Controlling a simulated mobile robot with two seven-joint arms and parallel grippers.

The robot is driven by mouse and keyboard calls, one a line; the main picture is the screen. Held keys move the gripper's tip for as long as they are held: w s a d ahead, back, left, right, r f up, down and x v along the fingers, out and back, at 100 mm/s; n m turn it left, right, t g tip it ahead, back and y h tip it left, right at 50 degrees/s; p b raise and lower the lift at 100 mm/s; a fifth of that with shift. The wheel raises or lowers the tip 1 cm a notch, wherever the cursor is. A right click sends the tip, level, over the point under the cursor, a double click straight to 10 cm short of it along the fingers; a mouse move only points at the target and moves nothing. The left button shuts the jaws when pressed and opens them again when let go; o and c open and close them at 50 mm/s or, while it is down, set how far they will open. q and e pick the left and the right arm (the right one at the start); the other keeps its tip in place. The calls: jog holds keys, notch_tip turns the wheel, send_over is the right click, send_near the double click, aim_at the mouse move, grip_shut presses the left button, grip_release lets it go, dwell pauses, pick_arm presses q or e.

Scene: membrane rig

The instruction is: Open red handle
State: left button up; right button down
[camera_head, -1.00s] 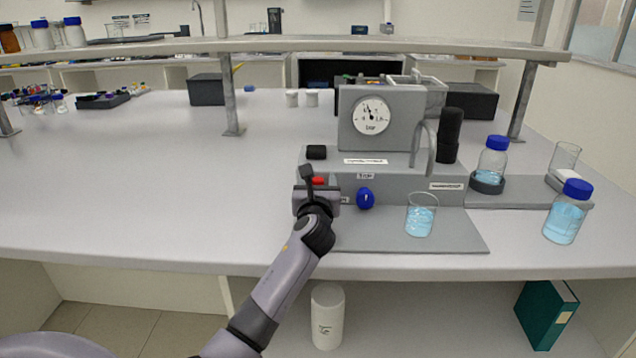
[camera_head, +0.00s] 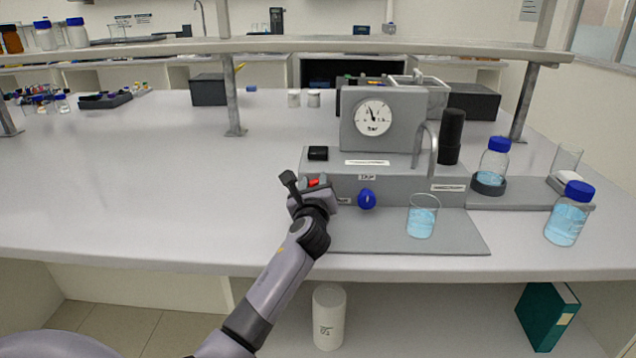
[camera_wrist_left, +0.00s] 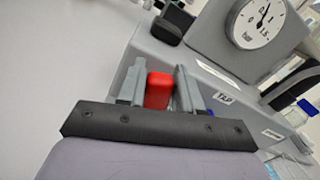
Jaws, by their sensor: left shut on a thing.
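The red handle (camera_head: 313,183) is on the front left of the grey membrane rig (camera_head: 400,183), mostly hidden by my left gripper in the head view. In the left wrist view the red handle (camera_wrist_left: 158,90) sits between the two grey fingers. My left gripper (camera_head: 313,184) is shut on it; its fingers also show in the left wrist view (camera_wrist_left: 158,86). The wrist is tilted relative to the rig's front. A blue knob (camera_head: 366,199) is just right of the gripper. My right gripper is not in view.
A pressure gauge (camera_head: 373,118) is on the rig's upper block. A beaker of blue liquid (camera_head: 422,216) stands on the rig's base plate. Blue-capped bottles (camera_head: 567,214) stand at the right. A shelf rail (camera_head: 270,46) crosses above.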

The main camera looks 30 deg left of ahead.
pick_arm(q)
jog(key=n, duration=0.3)
jog(key=shift+s+a+f, duration=0.2)
jog(key=shift+a+f, duration=0.1)
jog(key=shift+a, duration=0.05)
jog(key=n, duration=0.1)
jog(key=n+b, duration=0.1)
jog(key=f+n, duration=0.1)
jog(key=shift+s+a+n, duration=0.2)
jog(key=shift+a+n, duration=0.05)
jog(key=shift+n, duration=0.05)
jog(key=n, duration=0.1)
jog(key=n+b, duration=0.1)
jog(key=n, duration=0.1)
jog(key=shift+s+a+f+b, duration=0.15)
jog(key=shift+a+f+b, duration=0.1)
jog(key=shift+f+b, duration=0.15)
jog(key=shift+f+n+b, duration=0.15)
jog(key=shift+n+b, duration=0.15)
jog(key=shift+n, duration=0.55)
jog(key=shift+f+n+b, duration=0.15)
jog(key=shift+n+b, duration=0.15)
jog(key=shift+n, duration=0.55)
jog(key=o, duration=1)
jog(key=shift+c, duration=0.2)
jog(key=shift+s, duration=0.1)
